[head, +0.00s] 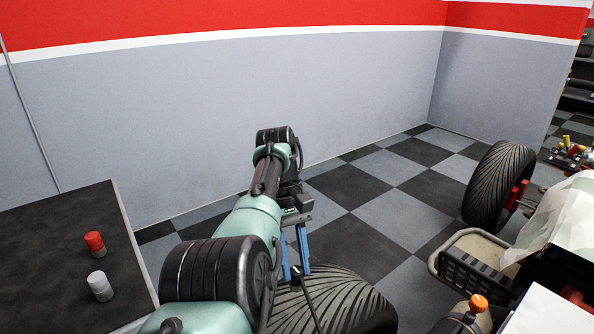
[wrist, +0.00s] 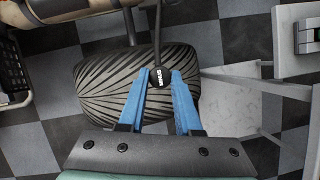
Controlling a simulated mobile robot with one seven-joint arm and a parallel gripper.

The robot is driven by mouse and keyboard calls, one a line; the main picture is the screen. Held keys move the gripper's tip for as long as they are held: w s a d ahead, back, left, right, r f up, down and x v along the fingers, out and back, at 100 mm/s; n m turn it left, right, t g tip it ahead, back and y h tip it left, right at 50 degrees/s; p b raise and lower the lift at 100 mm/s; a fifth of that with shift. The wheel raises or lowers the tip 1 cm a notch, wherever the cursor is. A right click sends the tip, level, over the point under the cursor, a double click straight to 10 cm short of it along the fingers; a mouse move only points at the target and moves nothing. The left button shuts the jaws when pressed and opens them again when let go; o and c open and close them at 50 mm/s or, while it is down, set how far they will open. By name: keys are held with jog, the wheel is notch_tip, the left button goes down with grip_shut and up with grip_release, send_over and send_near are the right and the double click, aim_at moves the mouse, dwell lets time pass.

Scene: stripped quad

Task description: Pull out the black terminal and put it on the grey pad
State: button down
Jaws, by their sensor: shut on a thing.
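My gripper (head: 296,275) is in the middle of the head view, pointing down above a tyre. In the wrist view my gripper (wrist: 160,76) has its two blue fingers shut on the black terminal (wrist: 159,77), a small round black end with pale lettering. A dark cable runs from it toward the top of the wrist view. In the head view the terminal (head: 297,271) is small and partly hidden by the fingers, and its dark cable hangs down over the tyre. I cannot make out the grey pad for certain in either view.
A treaded tyre (head: 345,302) lies below my gripper. A dark-topped table (head: 55,235) at the left bears a red-capped cylinder (head: 94,244) and a white one (head: 99,286). A stripped vehicle frame with an orange knob (head: 478,303) is at the right. Chequered floor (head: 375,212) is clear beyond.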

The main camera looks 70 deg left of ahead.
aim_at(295, 267)
dwell(0.4)
notch_tip(295, 267, up, 4)
jog(key=p, duration=0.4)
jog(key=shift+r, duration=0.15)
jog(key=shift+p, duration=0.4)
